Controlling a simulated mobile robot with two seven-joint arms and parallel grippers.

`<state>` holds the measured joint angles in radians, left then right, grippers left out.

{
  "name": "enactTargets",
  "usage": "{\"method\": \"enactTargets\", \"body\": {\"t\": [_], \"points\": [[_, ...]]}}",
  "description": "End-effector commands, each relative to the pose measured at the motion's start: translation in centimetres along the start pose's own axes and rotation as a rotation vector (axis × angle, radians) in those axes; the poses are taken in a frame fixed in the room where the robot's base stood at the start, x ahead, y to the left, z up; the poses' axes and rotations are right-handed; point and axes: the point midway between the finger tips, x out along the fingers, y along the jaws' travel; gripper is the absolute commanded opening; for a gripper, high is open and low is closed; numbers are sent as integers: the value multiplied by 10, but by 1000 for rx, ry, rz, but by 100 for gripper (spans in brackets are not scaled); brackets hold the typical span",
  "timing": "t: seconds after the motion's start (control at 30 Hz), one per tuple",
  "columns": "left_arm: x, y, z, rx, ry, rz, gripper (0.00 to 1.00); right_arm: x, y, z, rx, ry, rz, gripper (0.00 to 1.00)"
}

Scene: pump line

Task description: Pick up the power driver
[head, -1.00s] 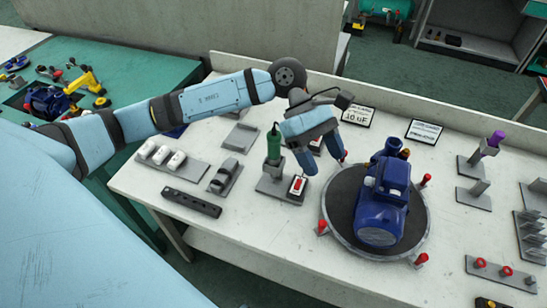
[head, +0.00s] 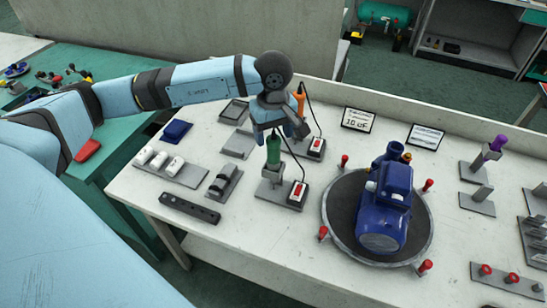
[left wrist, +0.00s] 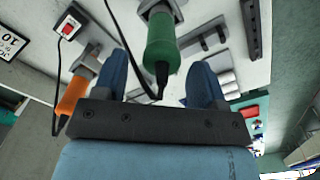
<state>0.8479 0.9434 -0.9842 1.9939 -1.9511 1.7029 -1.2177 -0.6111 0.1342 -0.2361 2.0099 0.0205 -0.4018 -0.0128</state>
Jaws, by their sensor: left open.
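A green-handled corded tool (head: 273,150) stands upright in a grey stand with a red switch box (head: 298,190) beside it. An orange-handled corded tool (head: 299,99) stands behind it in a similar stand, partly hidden by my arm. I cannot tell for sure which of them is the power driver. My left gripper (head: 278,130) is open just above the green tool. In the left wrist view the green handle (left wrist: 163,45) shows between the spread fingers (left wrist: 158,68), with no visible grip on it. The orange handle (left wrist: 72,95) is outside the fingers, to the left.
A blue pump (head: 385,205) sits on a round turntable (head: 335,200) with red pegs, right of the tools. White parts on a grey holder (head: 185,173), a black strip (head: 190,207) and a blue bin (head: 176,131) lie to the left. Black cords hang near the gripper.

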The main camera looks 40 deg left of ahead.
Motion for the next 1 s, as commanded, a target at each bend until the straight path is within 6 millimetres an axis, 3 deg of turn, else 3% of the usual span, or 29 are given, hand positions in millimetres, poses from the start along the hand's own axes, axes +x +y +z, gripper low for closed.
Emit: {"method": "enactTargets", "body": {"t": [0.17, 0.43, 0.67, 0.9, 1.0], "points": [[11, -1, 1, 0, -2, -2, 65, -2, 0, -2, -2, -1, 0, 0], [49, -1, 3, 0, -2, -1, 65, -5, 0, -7, -8, 4, 2, 0], [53, -1, 2, 0, -1, 1, 65, -5, 1, -4, -10, 1, 3, 0], [53, -1, 2, 0, -1, 1, 12, -5, 2, -3, -11, 0, 4, 0], [52, -1, 2, 0, -1, 2, 8, -5, 2, -3, -11, -1, 4, 0]]}}
